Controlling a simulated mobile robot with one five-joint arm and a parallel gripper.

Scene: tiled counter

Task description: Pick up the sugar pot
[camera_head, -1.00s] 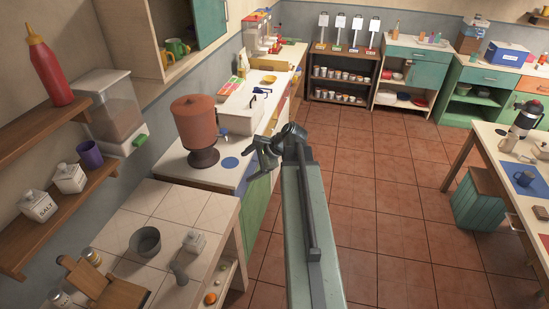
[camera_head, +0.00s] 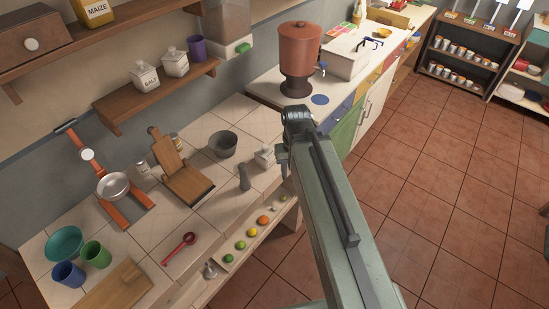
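Three small white lidded pots are in view. One pot (camera_head: 264,156) stands on the tiled counter (camera_head: 232,205), just left of my gripper in the picture. Two stand on the lower wall shelf: one reads SALT (camera_head: 145,78), and the other (camera_head: 175,63) has a label too small to read. I cannot tell by label which is the sugar pot. My gripper (camera_head: 283,162) hangs at the end of my arm by the counter's right edge. It is mostly hidden by the arm, so its opening and any contact with the counter pot cannot be seen.
A grey bowl (camera_head: 222,144) and a dark grey shaker (camera_head: 244,177) stand near the counter pot. A wooden board stand (camera_head: 181,165), scale (camera_head: 113,186), red spoon (camera_head: 180,246) and cups lie farther left. A terracotta urn (camera_head: 299,50) stands behind.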

